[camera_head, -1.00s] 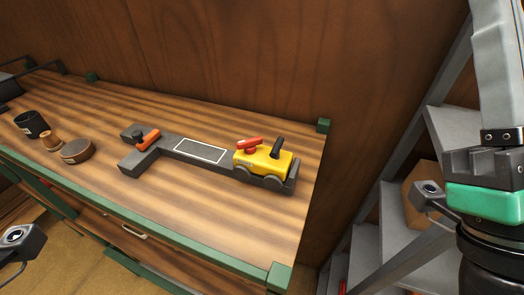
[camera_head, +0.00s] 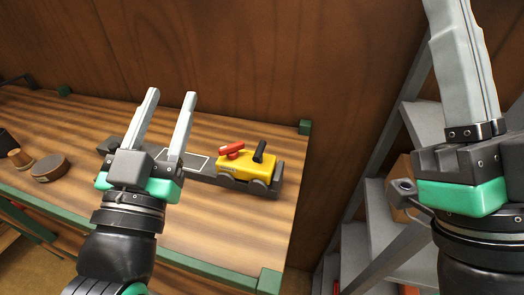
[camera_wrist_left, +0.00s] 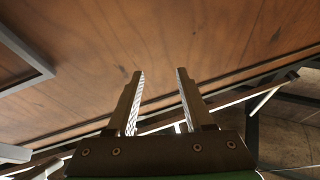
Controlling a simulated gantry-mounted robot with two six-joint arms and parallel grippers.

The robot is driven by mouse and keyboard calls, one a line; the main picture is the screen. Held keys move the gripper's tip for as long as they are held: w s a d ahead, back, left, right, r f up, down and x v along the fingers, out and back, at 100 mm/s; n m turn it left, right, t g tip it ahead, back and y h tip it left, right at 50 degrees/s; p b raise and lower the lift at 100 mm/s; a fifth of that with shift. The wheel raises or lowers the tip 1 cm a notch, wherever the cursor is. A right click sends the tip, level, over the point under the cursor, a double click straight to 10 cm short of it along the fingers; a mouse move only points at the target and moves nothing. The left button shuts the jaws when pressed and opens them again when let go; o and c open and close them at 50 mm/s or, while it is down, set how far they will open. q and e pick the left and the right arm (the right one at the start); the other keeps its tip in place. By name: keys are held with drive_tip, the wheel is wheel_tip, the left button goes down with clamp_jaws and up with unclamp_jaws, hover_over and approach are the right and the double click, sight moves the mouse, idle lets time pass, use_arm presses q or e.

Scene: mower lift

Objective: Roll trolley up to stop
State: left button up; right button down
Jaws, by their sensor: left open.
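The yellow trolley (camera_head: 245,168), with a red lever and a black handle on top, sits at the right end of the dark track (camera_head: 206,178) in the head view. The track's left end with the stop is mostly hidden behind my left gripper (camera_head: 171,95); a dark corner (camera_head: 104,146) shows. My left gripper is open and empty, fingers upward, left of the trolley in the picture and apart from it. The left wrist view shows its two fingers spread with nothing between them. My right gripper (camera_head: 460,65) is at the right edge, its fingertips cut off.
A round brown-topped block (camera_head: 50,168) and a small wooden knob (camera_head: 20,159) stand on the bench (camera_head: 225,225) at left. A wooden wall (camera_head: 250,60) rises behind. Grey shelving (camera_head: 368,235) stands right of the bench. Bench space in front of the track is clear.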

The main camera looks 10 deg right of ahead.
sight(255, 162)
use_arm(q)
drive_tip(key=w+d+f+m+g, duration=0.1)
drive_tip(key=d+f, duration=0.3)
drive_tip(key=f, duration=0.2)
drive_tip(key=w+d+f+m+g+h+b, duration=0.1)
drive_tip(key=d+f+g, duration=0.1)
drive_tip(key=d+f, duration=0.2)
drive_tip(key=w+d+f+m+g+b, duration=0.1)
drive_tip(key=d+f, duration=0.3)
drive_tip(key=f, duration=0.4)
drive_tip(key=shift+w+d+g+h, duration=0.2)
drive_tip(key=shift+w+g+h, duration=0.2)
drive_tip(key=shift+w+g, duration=0.25)
drive_tip(key=shift+w+a, duration=0.1)
drive_tip(key=shift+w, duration=0.05)
drive_tip(key=shift+p+x, duration=0.6)
drive_tip(key=shift+x, duration=3.05)
use_arm(e)
drive_tip(key=shift+f, duration=1)
use_arm(q)
drive_tip(key=shift+f, duration=0.15)
drive_tip(key=shift+c, duration=0.4)
clamp_jaws()
